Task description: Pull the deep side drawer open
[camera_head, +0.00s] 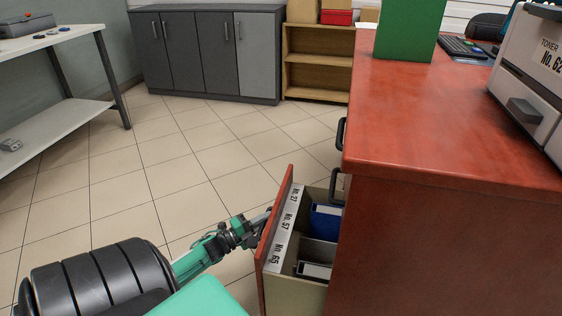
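The deep side drawer (308,290) stands out from the left side of the red-brown desk (430,240), clearly open. Its red front panel (272,235) faces left, and its inside is pale. White labels reading No. 27, No. 57 and No. 65 run along the inner side of the front. A blue folder (325,222) and grey-white items (314,270) sit inside. My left gripper (262,218) is at the outer face of the drawer front. Its fingertips and the drawer's handle are hidden there, so its grip cannot be told. My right gripper is not in view.
Two black handles (340,133) stick out from the desk side above the drawer. A green box (408,30) and a toner machine (535,80) stand on the desktop. Tiled floor (160,190) left of the drawer is free. Grey cabinets (205,55) and a white table (50,40) are farther off.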

